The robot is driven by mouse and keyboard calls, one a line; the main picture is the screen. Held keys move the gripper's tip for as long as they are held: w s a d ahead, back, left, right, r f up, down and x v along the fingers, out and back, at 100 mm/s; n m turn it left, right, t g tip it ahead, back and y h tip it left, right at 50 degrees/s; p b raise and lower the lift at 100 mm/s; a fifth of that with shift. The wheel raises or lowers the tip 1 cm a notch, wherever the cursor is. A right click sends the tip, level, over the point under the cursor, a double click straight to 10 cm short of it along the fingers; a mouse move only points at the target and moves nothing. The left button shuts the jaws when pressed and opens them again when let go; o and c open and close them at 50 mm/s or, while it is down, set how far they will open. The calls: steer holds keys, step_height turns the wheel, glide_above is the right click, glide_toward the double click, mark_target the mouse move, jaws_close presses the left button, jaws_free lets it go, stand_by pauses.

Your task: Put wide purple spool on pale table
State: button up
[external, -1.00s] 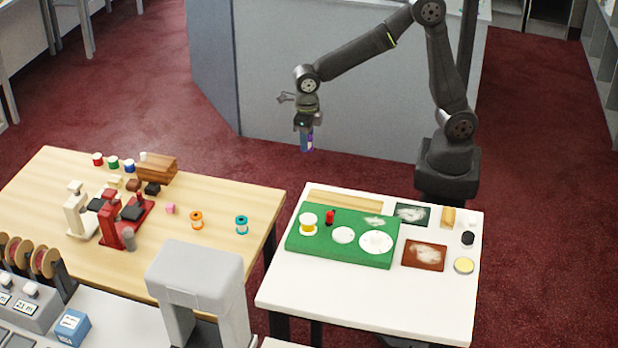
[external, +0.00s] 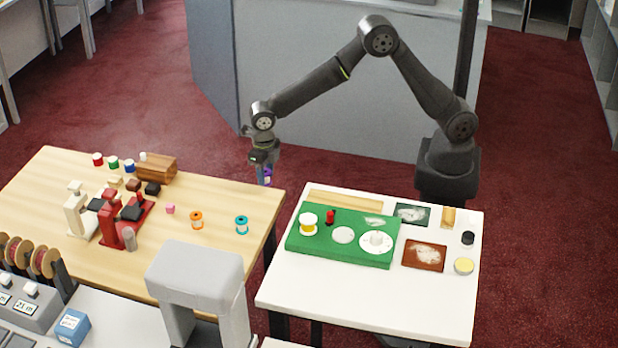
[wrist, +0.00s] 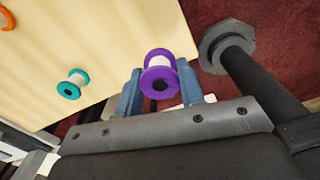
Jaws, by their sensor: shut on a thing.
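The purple spool (wrist: 160,58), with a white middle, is held between the two fingers of my gripper (wrist: 162,92) in the wrist view. In the external view my gripper (external: 265,172) is shut on the purple spool (external: 268,177), in the air near the right back edge of the pale wooden table (external: 235,195). In the wrist view the pale table (wrist: 105,45) lies below and to the left of the spool. The spool's sides are partly hidden by the fingers.
A teal spool (external: 241,225) and an orange spool (external: 197,220) stand on the pale table's right part, with bare wood around them. A white table (external: 350,305) with a green board (external: 330,253) stands at right.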

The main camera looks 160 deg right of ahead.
mark_target(263, 203)
steer(key=w, duration=0.1)
steer(key=w+f, duration=0.1)
steer(key=shift+w+f, duration=0.3)
steer(key=shift+f, duration=1.95)
steer(key=shift+f, duration=0.1)
steer(key=o, duration=1)
steer(key=shift+c, duration=0.2)
step_height(263, 203, up, 12)
